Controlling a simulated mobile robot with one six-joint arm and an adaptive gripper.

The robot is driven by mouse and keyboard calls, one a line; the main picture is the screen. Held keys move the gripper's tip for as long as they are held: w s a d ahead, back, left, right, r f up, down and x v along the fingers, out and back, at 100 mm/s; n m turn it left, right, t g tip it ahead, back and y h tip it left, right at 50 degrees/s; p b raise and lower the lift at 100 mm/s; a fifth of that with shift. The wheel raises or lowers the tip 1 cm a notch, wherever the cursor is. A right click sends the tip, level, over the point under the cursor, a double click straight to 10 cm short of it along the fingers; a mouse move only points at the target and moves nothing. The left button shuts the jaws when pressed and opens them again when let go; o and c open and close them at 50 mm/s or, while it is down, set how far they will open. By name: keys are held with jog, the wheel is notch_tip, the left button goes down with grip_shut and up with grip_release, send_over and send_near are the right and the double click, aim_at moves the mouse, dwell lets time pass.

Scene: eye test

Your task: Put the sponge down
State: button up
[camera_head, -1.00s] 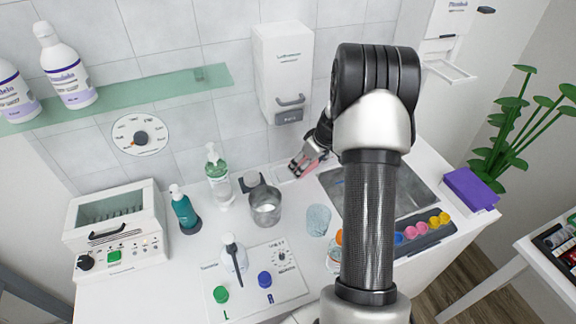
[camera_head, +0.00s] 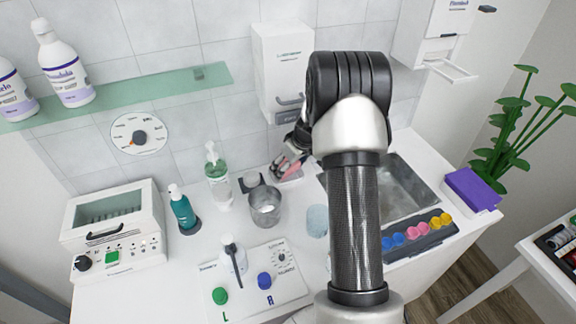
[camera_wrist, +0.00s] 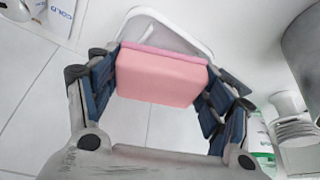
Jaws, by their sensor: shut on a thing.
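A pink sponge (camera_wrist: 160,78) fills the middle of the wrist view, and a small part of it shows in the head view (camera_head: 292,170). My gripper (camera_wrist: 163,75) is shut on it, with a dark blue-grey finger at each end of the sponge. In the head view my gripper (camera_head: 281,168) is near the wall, below the white wall dispenser and left of the sink. A white, round-cornered dish or tray (camera_wrist: 137,14) shows partly behind the sponge in the wrist view. The sponge hides much of it, and I cannot tell whether they touch.
The wall dispenser (camera_head: 284,65) hangs just above. The sink (camera_head: 403,188) is to the right, partly behind my arm.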

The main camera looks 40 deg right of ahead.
jog(key=shift+f+b, duration=0.5)
jog(key=shift+b, duration=0.1)
jog(key=o, duration=1.1)
jog(key=shift+r, duration=0.15)
